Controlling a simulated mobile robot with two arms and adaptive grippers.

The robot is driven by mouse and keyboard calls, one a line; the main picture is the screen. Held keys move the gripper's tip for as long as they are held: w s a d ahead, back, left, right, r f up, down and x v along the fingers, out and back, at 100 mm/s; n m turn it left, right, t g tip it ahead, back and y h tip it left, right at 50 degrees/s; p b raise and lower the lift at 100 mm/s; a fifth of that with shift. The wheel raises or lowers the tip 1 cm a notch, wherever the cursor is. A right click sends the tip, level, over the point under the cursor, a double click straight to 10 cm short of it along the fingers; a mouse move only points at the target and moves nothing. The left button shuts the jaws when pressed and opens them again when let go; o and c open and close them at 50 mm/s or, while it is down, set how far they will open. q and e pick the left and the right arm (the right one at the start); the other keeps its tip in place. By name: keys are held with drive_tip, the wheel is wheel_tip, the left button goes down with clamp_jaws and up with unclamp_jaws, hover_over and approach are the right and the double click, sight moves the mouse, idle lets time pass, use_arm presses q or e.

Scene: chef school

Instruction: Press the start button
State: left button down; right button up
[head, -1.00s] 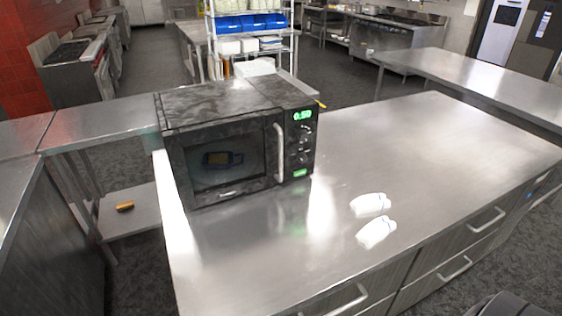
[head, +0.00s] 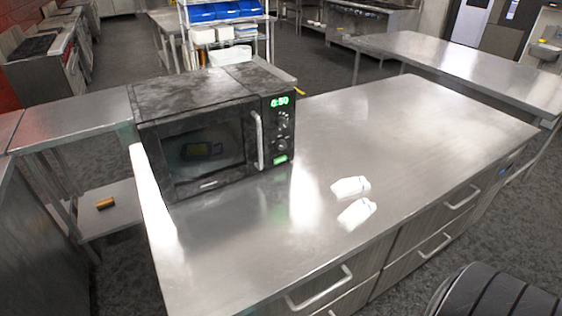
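A black microwave (head: 203,147) stands on the left part of the steel counter, its door shut. A dark object with a yellowish part (head: 201,150) shows dimly behind the door glass. The control panel on its right has a green lit display (head: 279,101), which seems to read 0:50, and dials below it. A small green lit button (head: 280,160) sits at the panel's bottom; its label is too small to read. The door handle (head: 257,141) is vertical, left of the panel. Neither of my grippers is in view.
Drawer handles (head: 319,288) stick out along the front. A brown item (head: 105,203) lies on a low shelf at left.

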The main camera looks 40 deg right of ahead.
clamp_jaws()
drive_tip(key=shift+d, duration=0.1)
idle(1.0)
